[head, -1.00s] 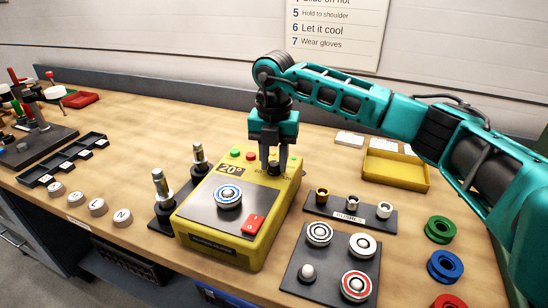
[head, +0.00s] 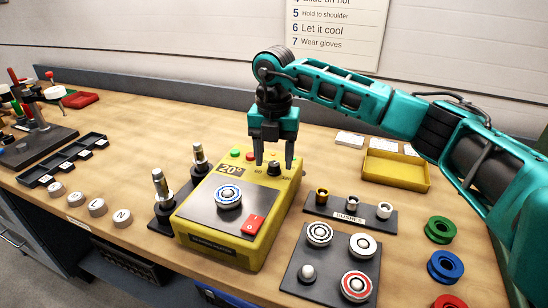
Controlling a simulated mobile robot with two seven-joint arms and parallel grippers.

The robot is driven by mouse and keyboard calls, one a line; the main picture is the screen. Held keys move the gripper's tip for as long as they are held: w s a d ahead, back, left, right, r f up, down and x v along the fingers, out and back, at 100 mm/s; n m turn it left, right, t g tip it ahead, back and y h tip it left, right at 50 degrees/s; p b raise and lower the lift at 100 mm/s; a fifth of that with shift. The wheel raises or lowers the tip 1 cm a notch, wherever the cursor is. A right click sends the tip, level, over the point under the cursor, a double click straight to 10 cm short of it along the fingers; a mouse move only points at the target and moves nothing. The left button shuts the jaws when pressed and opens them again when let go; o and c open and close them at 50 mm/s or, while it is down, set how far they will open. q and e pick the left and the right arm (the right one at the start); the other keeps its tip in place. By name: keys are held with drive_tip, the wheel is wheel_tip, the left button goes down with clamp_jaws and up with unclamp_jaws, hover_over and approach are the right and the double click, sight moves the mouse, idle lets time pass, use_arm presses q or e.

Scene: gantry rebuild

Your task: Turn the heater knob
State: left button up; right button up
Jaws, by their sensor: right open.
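The yellow heater box (head: 262,234) stands on the bench with a dark top plate, a red switch (head: 252,224) and a "20°" display (head: 232,169). A bearing with a blue and white ring (head: 228,197) lies on its plate. The black heater knob (head: 274,168) sits at the box's far right, beside dial marks. My right gripper (head: 274,160) points down above the far end of the box. Its two fingers are apart, one on each side of the knob in the picture; whether they touch it I cannot tell. My left gripper is not in view.
Two upright shafts (head: 162,186) stand left of the box. A bushing rack (head: 350,214) and a dark bearing tray (head: 318,272) are on the right. A yellow tray (head: 396,168) lies behind them. Coloured rings (head: 440,229) lie at far right.

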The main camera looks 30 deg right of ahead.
sight(274, 164)
wheel_tip(274, 164, up, 12)
idle(0.4)
idle(0.4)
